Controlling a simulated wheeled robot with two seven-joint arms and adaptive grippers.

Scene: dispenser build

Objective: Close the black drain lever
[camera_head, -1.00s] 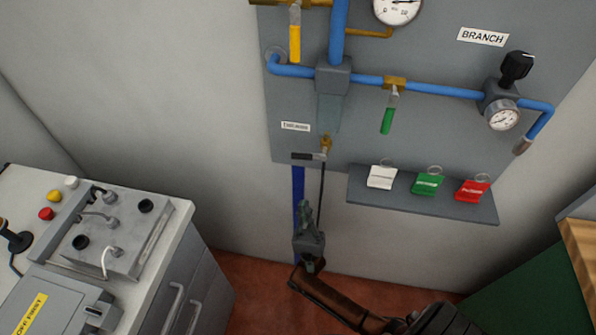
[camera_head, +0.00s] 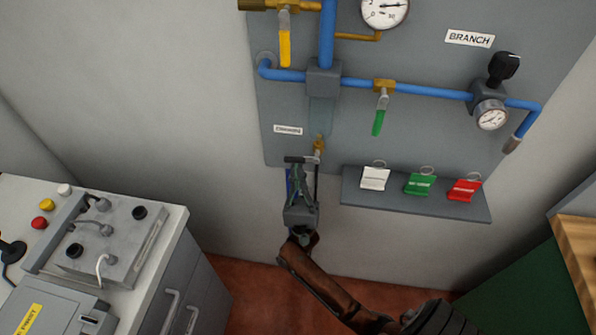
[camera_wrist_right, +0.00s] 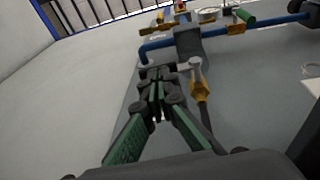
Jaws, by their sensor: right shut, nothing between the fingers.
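The black drain lever (camera_head: 296,159) points left, about level, from the small brass drain valve (camera_head: 319,144) at the lower edge of the grey panel. The valve also shows in the right wrist view (camera_wrist_right: 201,88), just right of my fingertips. My right gripper (camera_head: 298,170) is shut and empty, pointing up, with its fingertips right below the lever. In the right wrist view the fingertips (camera_wrist_right: 156,78) overlap the lever's place and hide most of it. I cannot tell whether they touch it. My left gripper is not in view.
The panel (camera_head: 410,140) carries a blue pipe (camera_head: 430,90), a green-handled valve (camera_head: 379,120), a yellow handle (camera_head: 285,45) and gauges. A shelf (camera_head: 415,203) with white, green and red tags stands right of my gripper. A grey cabinet (camera_head: 200,270) stands at lower left.

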